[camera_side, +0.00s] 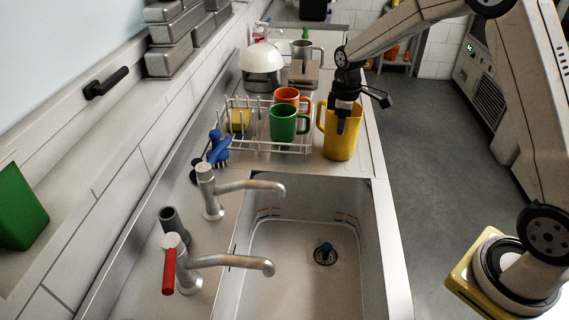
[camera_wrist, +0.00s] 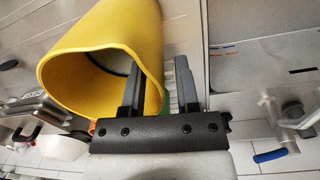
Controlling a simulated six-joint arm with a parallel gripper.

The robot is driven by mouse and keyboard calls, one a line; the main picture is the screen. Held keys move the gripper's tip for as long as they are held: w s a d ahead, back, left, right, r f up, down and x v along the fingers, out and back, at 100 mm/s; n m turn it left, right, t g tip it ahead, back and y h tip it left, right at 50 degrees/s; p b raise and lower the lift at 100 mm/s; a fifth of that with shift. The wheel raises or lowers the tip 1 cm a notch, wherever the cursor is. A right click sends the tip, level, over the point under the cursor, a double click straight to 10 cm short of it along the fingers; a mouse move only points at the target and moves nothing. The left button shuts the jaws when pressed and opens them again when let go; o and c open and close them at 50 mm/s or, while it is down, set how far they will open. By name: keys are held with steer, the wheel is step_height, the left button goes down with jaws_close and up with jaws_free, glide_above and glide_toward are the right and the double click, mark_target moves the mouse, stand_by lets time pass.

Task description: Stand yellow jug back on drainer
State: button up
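The yellow jug (camera_side: 345,146) stands upright on the metal draining surface (camera_side: 374,160), at the right end of the white wire rack (camera_side: 262,146). Its handle faces left, toward the green mug. My gripper (camera_side: 341,126) points down at the jug's rim. In the wrist view the jug (camera_wrist: 120,25) shows its open mouth. There my gripper (camera_wrist: 160,80) has its fingers apart, one seemingly inside the mouth and one outside, with the jug's wall between them. A gap shows between the fingers, and I see no firm squeeze on the wall.
A green mug (camera_side: 284,124) and an orange mug (camera_side: 288,97) stand at the rack, with a yellow sponge (camera_side: 239,120). A blue brush (camera_side: 218,148) is at its left front. The sink (camera_side: 296,264) is in front, with two taps.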

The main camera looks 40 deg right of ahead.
steer(key=shift+r, duration=0.15)
step_height(320, 180, up, 12)
steer(key=shift+a, duration=0.15)
stand_by(0.6)
steer(key=shift+s, duration=0.1)
stand_by(0.4)
steer(key=s+a+f+m+t, duration=0.1)
steer(key=s+a+f+m, duration=0.2)
steer(key=s+f, duration=0.3)
steer(key=s+a+f+m+t, duration=0.1)
steer(key=s+a+f+m, duration=0.3)
steer(key=s, duration=0.9)
steer(key=shift+s+a+f, duration=0.25)
steer(key=shift+a+f, duration=0.7)
steer(key=shift+a, duration=0.15)
